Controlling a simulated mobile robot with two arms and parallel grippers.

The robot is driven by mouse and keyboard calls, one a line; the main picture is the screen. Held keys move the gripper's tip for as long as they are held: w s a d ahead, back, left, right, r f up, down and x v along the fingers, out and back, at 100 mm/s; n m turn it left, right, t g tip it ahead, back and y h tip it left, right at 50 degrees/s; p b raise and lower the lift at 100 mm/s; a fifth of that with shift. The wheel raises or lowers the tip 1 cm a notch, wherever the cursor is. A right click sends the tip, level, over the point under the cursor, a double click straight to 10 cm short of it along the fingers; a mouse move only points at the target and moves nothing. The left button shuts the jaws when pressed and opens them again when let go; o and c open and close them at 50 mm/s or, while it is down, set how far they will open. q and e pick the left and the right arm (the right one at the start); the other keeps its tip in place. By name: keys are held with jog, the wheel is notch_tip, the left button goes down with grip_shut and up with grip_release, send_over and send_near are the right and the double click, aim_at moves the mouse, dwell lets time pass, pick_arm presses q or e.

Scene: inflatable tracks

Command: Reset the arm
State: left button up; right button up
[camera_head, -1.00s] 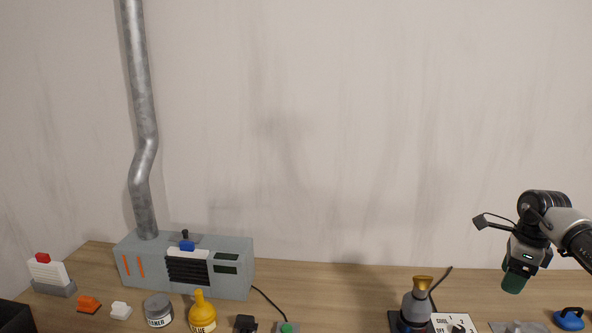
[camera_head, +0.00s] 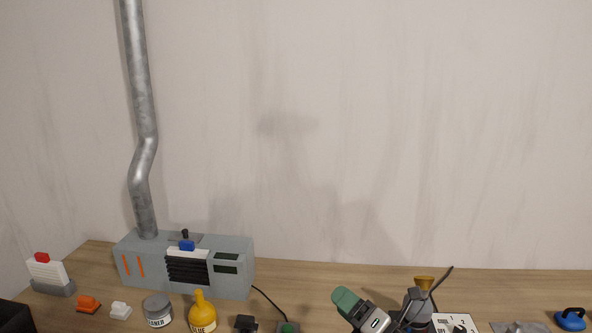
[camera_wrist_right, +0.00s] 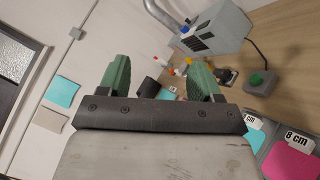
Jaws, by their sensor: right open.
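My right gripper (camera_head: 347,298) is low in the middle of the head view, with its green fingers pointing up and to the left. It overlaps the left side of the grey device with the brass-coloured top (camera_head: 424,285) in the picture. In the right wrist view my right gripper (camera_wrist_right: 160,75) has its two green fingers wide apart, with nothing held between them. My left gripper is in neither view.
A grey machine (camera_head: 225,275) with a metal pipe (camera_head: 145,150) stands at the left of the wooden table. In front are a yellow glue bottle (camera_head: 203,315), a grey jar (camera_head: 157,312) and a green button (camera_head: 287,328). A blue-handled tool (camera_head: 570,320) lies far right.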

jog(key=s+d+f+m+g+h, duration=0.1)
jog(key=s+d+f+m+h, duration=0.5)
jog(key=m, duration=0.6)
jog(key=s+d+f+m+h, duration=0.35)
jog(key=s+m+h, duration=0.4)
jog(key=m, duration=0.45)
jog(key=s+d+f+m+g, duration=0.1)
jog(key=s+f+m+g, duration=0.3)
jog(key=s, duration=0.6)
jog(key=s+f+m+g, duration=0.25)
jog(key=s+g, duration=0.35)
jog(key=s, duration=0.3)
notch_tip(320, 180, down, 37)
jog(key=s+g+b, duration=0.1)
jog(key=s+b, duration=0.1)
jog(key=b, duration=0.9)
jog(key=s+d+f+b, duration=0.1)
jog(key=s+f+b, duration=0.2)
jog(key=s+f, duration=0.4)
jog(key=s+d+f+g+b, duration=0.1)
jog(key=s+f+b, duration=0.3)
jog(key=f, duration=1.2)
jog(key=s+d, duration=0.1)
jog(key=s, duration=0.3)
jog(key=shift+s+f+b, duration=0.3)
jog(key=shift+f, duration=0.1)
